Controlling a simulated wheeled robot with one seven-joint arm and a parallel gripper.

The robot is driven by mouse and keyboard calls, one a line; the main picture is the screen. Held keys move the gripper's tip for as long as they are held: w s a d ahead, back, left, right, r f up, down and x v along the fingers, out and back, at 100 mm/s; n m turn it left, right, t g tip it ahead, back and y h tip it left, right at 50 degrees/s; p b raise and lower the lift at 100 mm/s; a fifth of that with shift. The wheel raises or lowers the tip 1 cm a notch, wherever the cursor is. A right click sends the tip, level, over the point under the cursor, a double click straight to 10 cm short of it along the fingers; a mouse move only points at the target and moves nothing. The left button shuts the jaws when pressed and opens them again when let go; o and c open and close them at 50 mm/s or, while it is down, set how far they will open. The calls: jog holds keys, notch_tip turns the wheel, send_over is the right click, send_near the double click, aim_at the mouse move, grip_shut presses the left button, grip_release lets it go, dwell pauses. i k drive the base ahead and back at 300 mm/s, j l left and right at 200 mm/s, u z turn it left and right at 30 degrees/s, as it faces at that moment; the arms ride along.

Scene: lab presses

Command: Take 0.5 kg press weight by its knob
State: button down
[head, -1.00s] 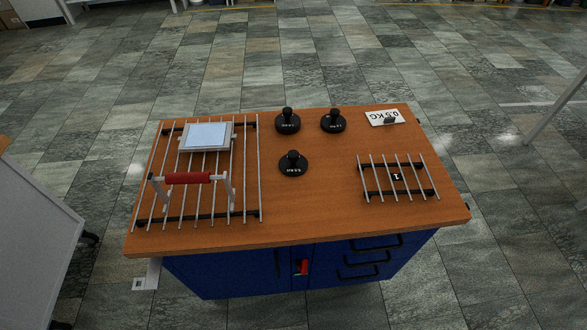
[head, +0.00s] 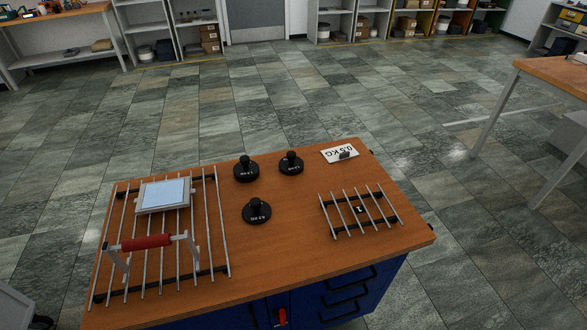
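Three black press weights with knobs stand upright on the wooden top of a blue cabinet in the head view. The front weight (head: 257,211) has white lettering that seems to read 0.5 KG. Two more weights stand behind it, one at the back left (head: 246,169) and one at the back right (head: 291,164); their lettering is too small to read surely. A white card marked 0.5 KG (head: 337,156) stands behind them to the right. The knobs are all uncovered. My gripper is not in view.
A wire rack with a red-handled press (head: 147,243) and a pale plate (head: 164,194) takes up the left of the cabinet top (head: 270,262). A smaller rack marked 1 (head: 345,214) is at the right. Open floor lies behind; another table (head: 552,75) stands far right.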

aim_at(258, 212)
jog(key=u, duration=0.65)
jog(key=l+u, duration=0.4)
jog(key=i+l+u, duration=0.1)
jog(key=l+u, duration=0.5)
jog(key=u, duration=0.2)
jog(key=l+u, duration=0.35)
jog(key=k+l, duration=0.15)
jog(key=l, duration=0.25)
jog(key=k+l+u, duration=0.15)
jog(key=l, duration=0.3)
jog(key=k+l, duration=0.15)
jog(key=l, duration=0.25)
jog(key=k+l+u, duration=0.15)
jog(key=l, duration=0.2)
jog(key=i, duration=0.45)
